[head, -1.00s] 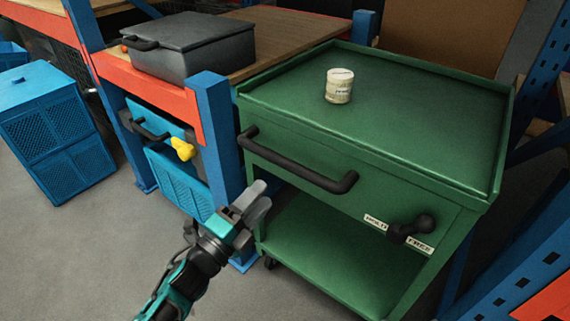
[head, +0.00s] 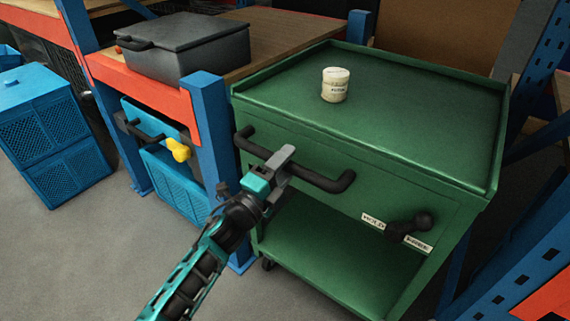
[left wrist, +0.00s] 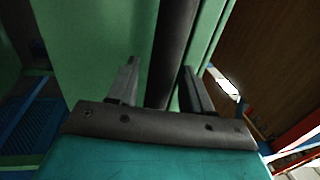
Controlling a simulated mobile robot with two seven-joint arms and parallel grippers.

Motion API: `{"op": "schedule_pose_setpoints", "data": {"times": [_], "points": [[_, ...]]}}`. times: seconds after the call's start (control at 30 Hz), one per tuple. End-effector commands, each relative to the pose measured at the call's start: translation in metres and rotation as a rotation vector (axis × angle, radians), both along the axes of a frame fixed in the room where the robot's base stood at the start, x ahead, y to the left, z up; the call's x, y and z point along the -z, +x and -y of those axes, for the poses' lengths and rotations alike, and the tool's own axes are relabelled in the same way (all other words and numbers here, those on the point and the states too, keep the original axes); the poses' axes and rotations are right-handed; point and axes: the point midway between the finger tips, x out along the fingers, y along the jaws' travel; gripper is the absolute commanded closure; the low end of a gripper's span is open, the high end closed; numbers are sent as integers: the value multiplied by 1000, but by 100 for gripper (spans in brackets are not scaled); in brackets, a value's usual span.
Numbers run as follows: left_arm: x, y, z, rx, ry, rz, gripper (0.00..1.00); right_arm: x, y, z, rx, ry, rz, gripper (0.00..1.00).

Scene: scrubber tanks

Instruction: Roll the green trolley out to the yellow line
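The green trolley (head: 410,105) stands at the right between blue rack posts, with a flat rimmed top and a lower shelf. A black bar handle (head: 330,183) runs across its front. A black lever (head: 405,228) sits lower right on the front between two white labels that seem to read HOLD and FREE. My left gripper (head: 282,160) is at the handle's middle. In the left wrist view the handle (left wrist: 172,45) passes between its two separated fingers (left wrist: 160,85), with gaps showing. My right gripper is not in view. The yellow line is not in view.
A white tub (head: 335,88) stands on the trolley top. Left of the trolley are a blue post (head: 218,130), a grey lidded box (head: 185,52) and a yellow knob (head: 178,150). Blue crates (head: 55,130) stand farther left. Grey floor (head: 90,260) in front is clear.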

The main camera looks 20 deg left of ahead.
Motion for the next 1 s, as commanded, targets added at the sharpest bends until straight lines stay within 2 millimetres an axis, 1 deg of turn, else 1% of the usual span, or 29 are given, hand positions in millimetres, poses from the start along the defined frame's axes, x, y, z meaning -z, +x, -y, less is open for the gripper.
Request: {"op": "schedule_pose_setpoints", "data": {"times": [0.03, 0.07, 0.5, 0.87, 1.0], "points": [[0, 0, 0, 0, 0, 0, 56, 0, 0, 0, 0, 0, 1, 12], [0, 0, 0, 0, 0, 0, 59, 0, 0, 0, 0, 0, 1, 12], [0, 0, 0, 0, 0, 0, 100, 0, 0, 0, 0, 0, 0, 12], [0, 0, -1, 0, 0, -1, 100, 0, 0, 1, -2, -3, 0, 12], [1, -1, -5, 0, 1, -2, 100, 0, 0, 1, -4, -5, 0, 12]]}}
